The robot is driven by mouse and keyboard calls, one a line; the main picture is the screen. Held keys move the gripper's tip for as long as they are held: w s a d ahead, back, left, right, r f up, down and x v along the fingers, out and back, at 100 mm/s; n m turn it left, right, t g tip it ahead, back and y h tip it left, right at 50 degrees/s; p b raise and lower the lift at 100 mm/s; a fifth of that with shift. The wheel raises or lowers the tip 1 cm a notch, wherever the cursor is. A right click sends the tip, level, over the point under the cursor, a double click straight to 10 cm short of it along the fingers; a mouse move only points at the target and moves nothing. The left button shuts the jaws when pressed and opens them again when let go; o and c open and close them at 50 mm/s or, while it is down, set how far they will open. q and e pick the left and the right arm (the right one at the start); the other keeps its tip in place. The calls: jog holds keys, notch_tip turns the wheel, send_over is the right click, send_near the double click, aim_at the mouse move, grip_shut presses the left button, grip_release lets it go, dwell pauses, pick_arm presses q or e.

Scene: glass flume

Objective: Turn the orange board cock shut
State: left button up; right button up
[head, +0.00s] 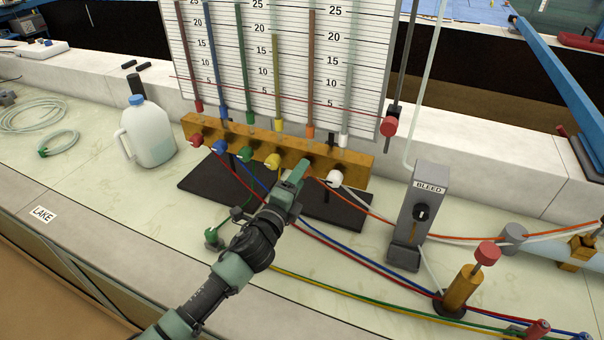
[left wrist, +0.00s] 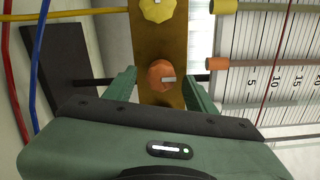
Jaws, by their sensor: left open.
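The orange board cock (left wrist: 161,75) is a faceted orange knob on the brass manifold bar (left wrist: 158,37). In the left wrist view its pale pointer mark lies sideways, toward the measuring board. My left gripper (left wrist: 159,79) is open, with one green finger on each side of the knob and gaps between. In the head view my left gripper (head: 298,172) is at the front of the bar (head: 356,166) and hides the orange cock. The orange tube (head: 311,70) rises above it. My right gripper does not show.
The yellow cock (head: 272,161) and white cock (head: 334,179) flank the orange one. The bleed block (head: 418,215) stands to the right, near a red-topped brass post (head: 463,285). A jug (head: 149,133) stands at left. Coloured hoses cross the counter below the bar.

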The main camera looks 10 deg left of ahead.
pick_arm(q)
jog(key=s, duration=0.2)
jog(key=s+a, duration=0.1)
jog(key=s, duration=0.2)
jog(key=shift+s, duration=0.35)
